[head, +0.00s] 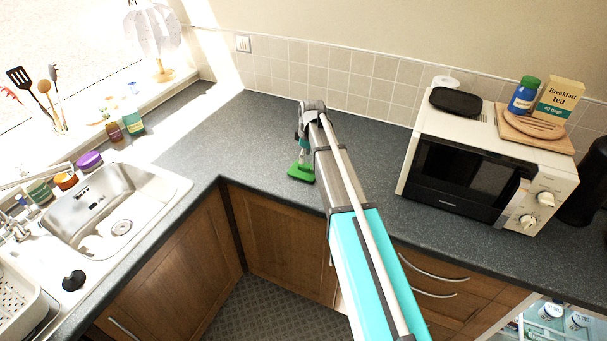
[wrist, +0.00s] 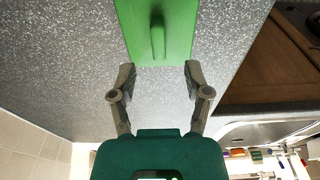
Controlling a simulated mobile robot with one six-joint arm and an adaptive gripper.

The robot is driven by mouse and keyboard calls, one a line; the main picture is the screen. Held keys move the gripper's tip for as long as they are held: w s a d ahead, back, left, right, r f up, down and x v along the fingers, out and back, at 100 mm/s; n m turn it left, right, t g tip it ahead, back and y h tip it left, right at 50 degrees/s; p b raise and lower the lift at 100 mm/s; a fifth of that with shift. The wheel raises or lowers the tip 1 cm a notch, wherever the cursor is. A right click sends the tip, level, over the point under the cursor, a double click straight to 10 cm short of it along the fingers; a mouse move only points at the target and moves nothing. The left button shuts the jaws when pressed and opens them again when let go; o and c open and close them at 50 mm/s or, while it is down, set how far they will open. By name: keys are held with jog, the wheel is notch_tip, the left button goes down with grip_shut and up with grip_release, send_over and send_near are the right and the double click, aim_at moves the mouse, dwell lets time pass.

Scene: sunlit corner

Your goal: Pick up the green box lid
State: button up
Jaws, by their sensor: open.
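The green box lid (head: 301,173) lies on the dark grey worktop, close to the inner corner of the counter. It also shows at the top of the wrist view (wrist: 178,30), with a raised ridge-like handle along its middle, and its far end is cut off by the frame. My gripper (wrist: 159,70) is open, its two fingers apart on either side of the lid's near end, with nothing between the pads but the lid's edge region just beyond. In the head view my gripper (head: 303,158) is above the lid, partly hidden by my arm.
A microwave (head: 480,170) with a black lid-like item, board, jar and tea box on top stands to the right. A steel sink (head: 110,205) is at left. The worktop (head: 225,135) left of the lid is clear. The counter's front edge is close to the lid.

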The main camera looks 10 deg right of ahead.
aim_at(304, 166)
jog(key=shift+f, duration=0.15)
jog(key=shift+w+a+f+b, duration=0.1)
jog(key=shift+f+b, duration=1.15)
jog(key=shift+b, duration=0.05)
jog(key=shift+w+a+f+b, duration=0.1)
jog(key=shift+f+b, duration=1.1)
jog(key=shift+b, duration=0.05)
grip_shut()
